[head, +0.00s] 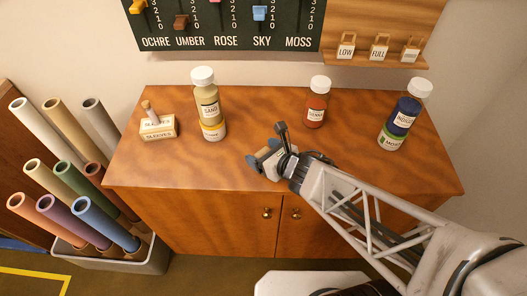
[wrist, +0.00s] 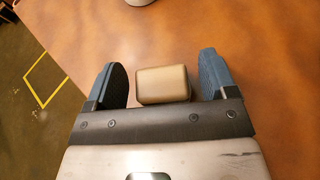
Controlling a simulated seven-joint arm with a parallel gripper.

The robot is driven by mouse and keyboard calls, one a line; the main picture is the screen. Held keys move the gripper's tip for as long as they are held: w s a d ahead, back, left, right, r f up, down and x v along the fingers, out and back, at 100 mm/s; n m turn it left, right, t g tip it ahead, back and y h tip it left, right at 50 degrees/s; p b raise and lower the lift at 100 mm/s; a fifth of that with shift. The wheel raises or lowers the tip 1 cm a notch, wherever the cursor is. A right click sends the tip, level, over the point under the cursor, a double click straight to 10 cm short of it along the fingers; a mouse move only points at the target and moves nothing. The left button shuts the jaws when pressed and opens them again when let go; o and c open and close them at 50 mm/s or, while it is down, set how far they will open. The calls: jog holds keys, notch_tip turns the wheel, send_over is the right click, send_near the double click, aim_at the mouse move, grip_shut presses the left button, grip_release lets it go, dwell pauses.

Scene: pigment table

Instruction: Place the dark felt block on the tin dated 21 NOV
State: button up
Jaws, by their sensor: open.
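My gripper (head: 262,160) is low over the front middle of the wooden cabinet top, with its blue-grey fingers apart. In the wrist view, a small tan-gold block or tin (wrist: 162,84) with rounded edges lies between the open fingers (wrist: 162,64), with gaps on both sides. No date shows on it, and I cannot tell if it is the tin. In the head view it is mostly hidden by my gripper. I cannot make out a dark felt block or a 21 NOV label in either view.
A sand bottle (head: 207,100) stands at the back left, beside a sleeves box (head: 158,129). A sienna bottle (head: 317,103) and a stacked indigo bottle (head: 403,115) are at the right. Rolled tubes (head: 75,180) fill a bin at left. The cabinet top (head: 250,105) is clear behind my gripper.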

jog(key=shift+r, duration=0.15)
jog(key=shift+s+d+r, duration=0.3)
jog(key=shift+s+d, duration=0.1)
jog(key=shift+d, duration=0.1)
jog(key=v, duration=1)
jog(key=shift+s, duration=0.2)
jog(key=shift+d, duration=0.1)
jog(key=shift+r, duration=0.15)
dwell(0.5)
